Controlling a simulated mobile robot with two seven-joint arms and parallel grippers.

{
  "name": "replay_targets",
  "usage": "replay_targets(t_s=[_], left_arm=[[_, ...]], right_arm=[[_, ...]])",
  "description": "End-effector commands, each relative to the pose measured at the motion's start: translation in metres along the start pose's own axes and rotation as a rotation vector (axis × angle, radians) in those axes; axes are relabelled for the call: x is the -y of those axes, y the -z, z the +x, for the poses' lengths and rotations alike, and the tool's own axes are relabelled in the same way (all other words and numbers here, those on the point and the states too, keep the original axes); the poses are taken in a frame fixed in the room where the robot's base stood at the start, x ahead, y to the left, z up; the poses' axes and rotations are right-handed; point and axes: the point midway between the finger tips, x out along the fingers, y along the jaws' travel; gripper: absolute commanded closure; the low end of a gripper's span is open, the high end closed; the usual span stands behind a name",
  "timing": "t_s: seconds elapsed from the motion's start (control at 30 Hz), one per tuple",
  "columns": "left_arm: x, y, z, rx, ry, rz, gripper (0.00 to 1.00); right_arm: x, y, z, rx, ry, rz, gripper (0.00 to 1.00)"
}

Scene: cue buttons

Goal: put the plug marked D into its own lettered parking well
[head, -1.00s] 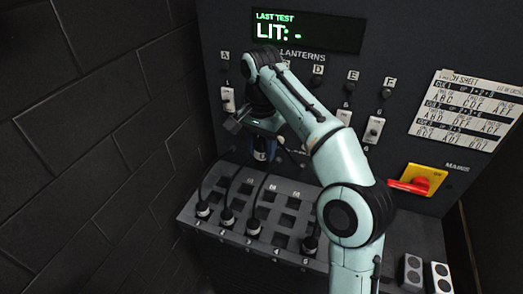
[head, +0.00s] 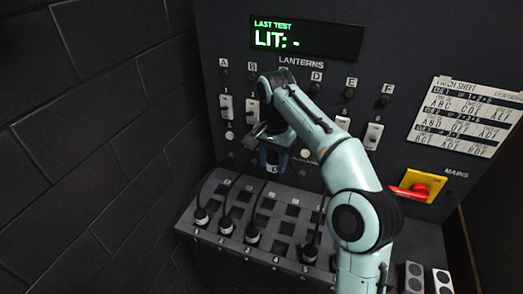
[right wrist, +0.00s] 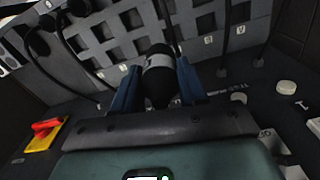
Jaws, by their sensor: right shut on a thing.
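My right gripper (head: 271,161) is shut on a black plug with a pale band (right wrist: 159,66), in front of the panel and above the back of the ledge. In the right wrist view the plug sits between the blue fingers; any letter on it cannot be read. The parking ledge (head: 184,222) is a grey sloped block with rows of square wells (head: 287,228) and small labels too blurred to read. Several corded plugs, such as this one (head: 252,236), stand along its front row. The held plug is clear of the wells. My left gripper is not in view.
The panel carries lettered sockets, white switches (head: 373,136) and a display (head: 305,37) reading "LIT: -". A red and yellow mains switch (head: 418,190) and a patch sheet (head: 463,117) are at the right. Black cords (head: 234,190) rise behind the parked plugs. A brick wall closes the left.

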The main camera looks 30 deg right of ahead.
Motion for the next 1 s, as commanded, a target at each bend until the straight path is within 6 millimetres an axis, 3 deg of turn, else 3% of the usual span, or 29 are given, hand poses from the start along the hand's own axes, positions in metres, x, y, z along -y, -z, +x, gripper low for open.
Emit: replay_targets(t_s=[0.03,0.1,0.3,0.67,1.0], left_arm=[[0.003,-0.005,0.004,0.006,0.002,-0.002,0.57],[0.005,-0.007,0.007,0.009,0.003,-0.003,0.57],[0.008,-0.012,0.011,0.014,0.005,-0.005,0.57],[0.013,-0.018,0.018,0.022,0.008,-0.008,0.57],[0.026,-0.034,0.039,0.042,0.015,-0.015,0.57]], right_arm=[[-0.012,0.01,0.022,0.006,-0.01,0.009,0.91],[-0.023,0.021,0.045,0.006,-0.01,0.007,0.91],[-0.047,0.039,0.09,0.004,-0.003,0.002,0.91],[-0.055,0.043,0.113,0.002,0.001,-0.002,0.91],[-0.055,0.043,0.141,0.003,-0.001,-0.001,0.91]])
